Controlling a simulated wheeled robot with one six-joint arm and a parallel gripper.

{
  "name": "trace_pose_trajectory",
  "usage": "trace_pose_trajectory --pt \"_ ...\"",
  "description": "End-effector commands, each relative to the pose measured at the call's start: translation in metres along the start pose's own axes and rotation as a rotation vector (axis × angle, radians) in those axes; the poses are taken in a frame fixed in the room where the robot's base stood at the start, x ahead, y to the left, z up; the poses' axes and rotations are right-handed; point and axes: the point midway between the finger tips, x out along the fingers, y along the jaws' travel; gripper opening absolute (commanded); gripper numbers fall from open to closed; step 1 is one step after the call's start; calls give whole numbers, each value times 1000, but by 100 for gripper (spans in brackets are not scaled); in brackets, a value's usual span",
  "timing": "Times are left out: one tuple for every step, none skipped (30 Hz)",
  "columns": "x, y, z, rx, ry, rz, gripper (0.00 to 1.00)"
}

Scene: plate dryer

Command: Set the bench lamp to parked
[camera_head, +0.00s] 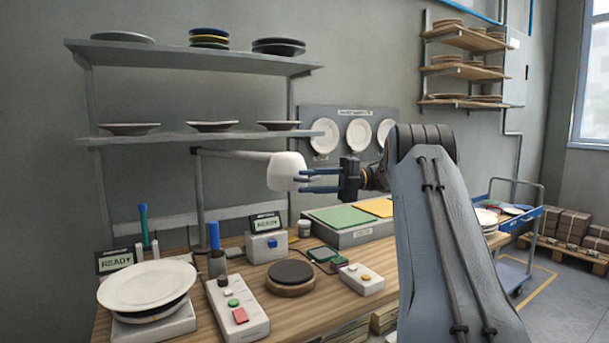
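The bench lamp has a white rounded head (285,173) at the end of a thin grey arm (235,154). The arm runs level to the right from an upright grey post (199,205) at the back of the wooden bench. My gripper (303,181) reaches in from the right, level with the lamp head. Its two blue fingers point left and stand apart, one above the other in the picture. Their tips overlap the right edge of the head; I cannot tell whether they touch it.
The wooden bench (286,315) holds a stack of plates (148,285), a button box (240,310), a dark round pad (291,273) and a tray with green and yellow sheets (355,237). Grey shelves (215,137) with plates hang behind the lamp. A blue trolley (525,219) stands at right.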

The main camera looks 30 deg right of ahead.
Motion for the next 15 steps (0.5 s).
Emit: trace_pose_trajectory --pt "-2 4 -1 1 -1 1 29" --pt "-3 4 -1 1 -1 1 29" --pt "-5 4 -1 1 -1 1 29" --pt "-6 4 -1 1 -1 1 29" --pt "-7 4 -1 1 -1 1 29" --pt "-8 3 -1 2 -1 1 29" --pt "-9 3 -1 2 -1 1 29" --pt "-10 3 -1 1 -1 1 29" --pt "-11 4 -1 0 -1 1 29" --pt "-12 3 -1 0 -1 1 29" --pt "-12 3 -1 0 -1 1 29" --pt "-13 2 -1 0 -1 1 29" --pt "-14 2 -1 0 -1 1 29" --pt "-14 2 -1 0 -1 1 29" --pt "-15 2 -1 0 -1 1 29"
